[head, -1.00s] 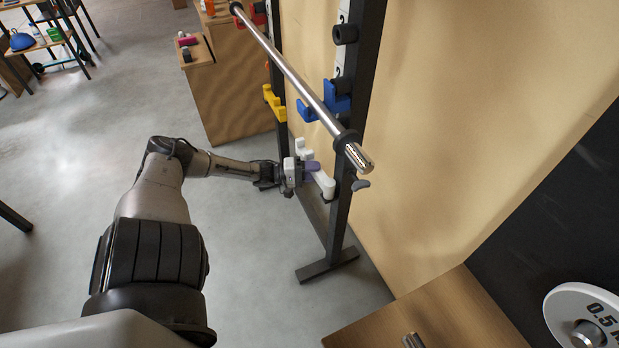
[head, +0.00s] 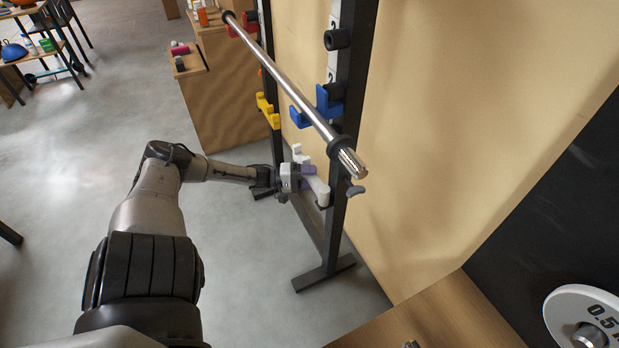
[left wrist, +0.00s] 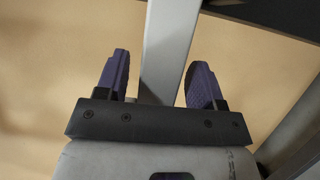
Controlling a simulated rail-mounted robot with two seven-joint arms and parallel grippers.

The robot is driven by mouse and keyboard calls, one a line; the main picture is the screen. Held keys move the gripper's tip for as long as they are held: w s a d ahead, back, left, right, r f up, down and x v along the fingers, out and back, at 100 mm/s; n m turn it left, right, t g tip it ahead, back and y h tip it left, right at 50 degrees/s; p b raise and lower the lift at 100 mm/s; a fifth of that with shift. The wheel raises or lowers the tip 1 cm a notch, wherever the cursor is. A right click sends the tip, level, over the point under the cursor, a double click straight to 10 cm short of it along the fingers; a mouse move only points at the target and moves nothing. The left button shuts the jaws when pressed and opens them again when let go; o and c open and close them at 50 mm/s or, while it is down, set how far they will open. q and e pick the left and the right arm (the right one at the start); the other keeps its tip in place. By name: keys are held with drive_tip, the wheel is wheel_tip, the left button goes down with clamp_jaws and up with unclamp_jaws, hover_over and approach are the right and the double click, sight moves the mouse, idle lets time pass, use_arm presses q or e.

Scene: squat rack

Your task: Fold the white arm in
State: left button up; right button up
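The white arm (head: 317,186) sticks out from the near rack upright, below the blue holder, and has an upturned white tip. My left gripper (head: 304,174) is at the white arm, partly covering its middle. In the left wrist view the purple fingers of the left gripper (left wrist: 159,82) are apart. A pale bar, which looks like the white arm (left wrist: 170,50), runs between them with a gap on both sides. Whether any finger touches it, I cannot tell. My right gripper is not in view.
A steel bar (head: 286,82) lies across the rack above my left arm. A blue holder (head: 325,104) and a yellow holder (head: 267,110) are on the uprights. A wooden bench (head: 430,315) and a weight plate (head: 588,318) are at lower right. The floor at left is mostly clear.

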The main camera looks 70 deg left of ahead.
use_arm(q)
drive_tip(key=shift+s, duration=0.15)
drive_tip(key=shift+s, duration=0.2)
drive_tip(key=p+v, duration=0.5)
drive_tip(key=v, duration=0.8)
drive_tip(key=shift+s+a, duration=0.1)
drive_tip(key=shift+s, duration=0.05)
